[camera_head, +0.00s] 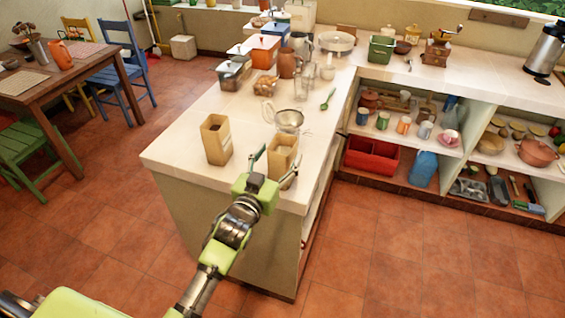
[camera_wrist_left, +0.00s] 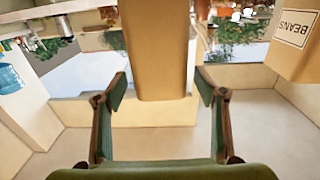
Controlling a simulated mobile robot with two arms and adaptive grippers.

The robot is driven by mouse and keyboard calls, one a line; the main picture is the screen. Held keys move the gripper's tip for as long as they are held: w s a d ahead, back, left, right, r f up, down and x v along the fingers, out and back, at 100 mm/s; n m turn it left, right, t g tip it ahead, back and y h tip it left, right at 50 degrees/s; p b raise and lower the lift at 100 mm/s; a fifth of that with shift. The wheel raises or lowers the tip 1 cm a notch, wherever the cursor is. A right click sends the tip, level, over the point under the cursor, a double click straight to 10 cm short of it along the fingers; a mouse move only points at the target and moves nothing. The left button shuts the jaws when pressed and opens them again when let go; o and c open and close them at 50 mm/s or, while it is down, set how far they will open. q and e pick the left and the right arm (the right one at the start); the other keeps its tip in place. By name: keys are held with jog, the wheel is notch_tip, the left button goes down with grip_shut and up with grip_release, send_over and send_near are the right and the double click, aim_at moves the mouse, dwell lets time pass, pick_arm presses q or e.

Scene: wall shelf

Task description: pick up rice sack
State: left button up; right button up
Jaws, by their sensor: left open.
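A tan, open-topped sack (camera_head: 284,153) stands upright near the front right corner of the white counter. No label on it is readable, so I cannot confirm that it is the rice. My left gripper (camera_head: 273,168) is open at this sack. In the left wrist view the tan sack (camera_wrist_left: 158,45) shows between the spread fingers (camera_wrist_left: 161,86), with a gap on each side. A second tan sack (camera_head: 216,139) stands to its left. My right gripper is not in view.
A wire-mesh strainer (camera_head: 289,119) sits just behind the sack, with a green spoon (camera_head: 328,99) farther back. Pots, jugs and glasses crowd the far counter. The counter's front left part is clear. Shelves with a red bin (camera_head: 372,156) lie to the right.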

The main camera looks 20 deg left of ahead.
aim_at(288, 139)
pick_arm(q)
jog(key=shift+w+d+p, duration=0.1)
jog(key=shift+w+p, duration=0.2)
jog(key=shift+w, duration=1.4)
jog(key=shift+s, duration=0.1)
grip_shut()
jog(key=shift+r, duration=0.1)
jog(key=shift+r, duration=0.1)
jog(key=shift+r+b, duration=0.35)
jog(key=shift+r, duration=0.25)
jog(key=s+d+r+b, duration=0.1)
jog(key=s+r+b, duration=0.1)
jog(key=s+r, duration=0.9)
jog(key=s, duration=0.2)
jog(key=shift+s+d+r+b, duration=0.3)
jog(key=shift+s+d+b, duration=0.05)
jog(key=shift+s+b, duration=0.05)
